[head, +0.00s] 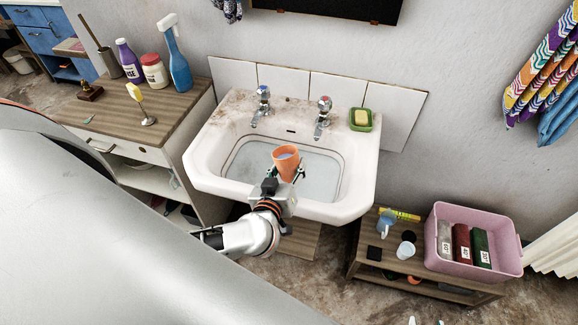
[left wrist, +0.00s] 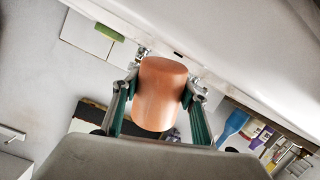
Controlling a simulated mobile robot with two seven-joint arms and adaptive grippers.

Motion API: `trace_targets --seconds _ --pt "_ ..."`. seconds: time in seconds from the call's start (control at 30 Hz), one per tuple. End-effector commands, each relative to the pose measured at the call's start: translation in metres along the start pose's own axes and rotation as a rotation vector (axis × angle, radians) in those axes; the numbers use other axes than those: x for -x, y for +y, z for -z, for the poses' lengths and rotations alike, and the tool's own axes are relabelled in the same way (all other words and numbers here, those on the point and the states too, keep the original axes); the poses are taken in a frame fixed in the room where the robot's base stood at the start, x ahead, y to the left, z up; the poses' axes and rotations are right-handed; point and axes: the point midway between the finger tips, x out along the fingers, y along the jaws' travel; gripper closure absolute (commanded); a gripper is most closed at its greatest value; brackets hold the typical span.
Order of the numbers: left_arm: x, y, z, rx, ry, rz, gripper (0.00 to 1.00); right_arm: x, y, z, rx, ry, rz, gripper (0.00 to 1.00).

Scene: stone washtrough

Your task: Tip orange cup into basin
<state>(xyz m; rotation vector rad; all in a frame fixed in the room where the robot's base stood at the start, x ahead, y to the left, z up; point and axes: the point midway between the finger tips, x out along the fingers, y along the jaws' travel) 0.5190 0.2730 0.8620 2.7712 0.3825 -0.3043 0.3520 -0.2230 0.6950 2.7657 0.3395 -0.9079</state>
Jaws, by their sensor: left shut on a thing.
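The orange cup (head: 286,165) is held over the near part of the white basin (head: 212,165), its open rim facing up and towards me in the head view. Something pale shows inside it. My left gripper (head: 285,177) is shut on the cup from the near side. In the left wrist view the cup (left wrist: 160,95) sits between the two fingers, with one finger on each side. The basin floor looks pale and wet. At the bottom edge of the head view, small pale tips (head: 426,321) may be my right gripper; too little shows to tell its state.
Two taps (head: 323,112) stand at the basin's back, with a green soap dish (head: 361,120) at its right corner. A wooden cabinet (head: 150,110) with bottles stands left. A low bench (head: 365,270) with a pink crate (head: 470,265) is at right.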

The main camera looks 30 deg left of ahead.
Motion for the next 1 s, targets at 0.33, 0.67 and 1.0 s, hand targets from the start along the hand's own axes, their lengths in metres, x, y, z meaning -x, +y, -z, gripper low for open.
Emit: trace_targets --seconds 0.33,0.67,1.0 --pt "-0.0004 0.0002 0.0018 0.036 -0.023 -0.003 0.82 0.0004 0.0033 -0.0016 0.009 -0.002 -0.001 0.60" --pt "0.0002 0.0009 0.0025 0.147 -0.101 -0.012 0.82 0.0001 0.0013 -0.0008 0.002 -0.001 -0.001 0.60" --pt "0.0004 0.0009 0.0021 0.148 -0.102 -0.012 0.82 -0.0002 -0.0017 0.0002 -0.005 0.000 0.000 0.60"
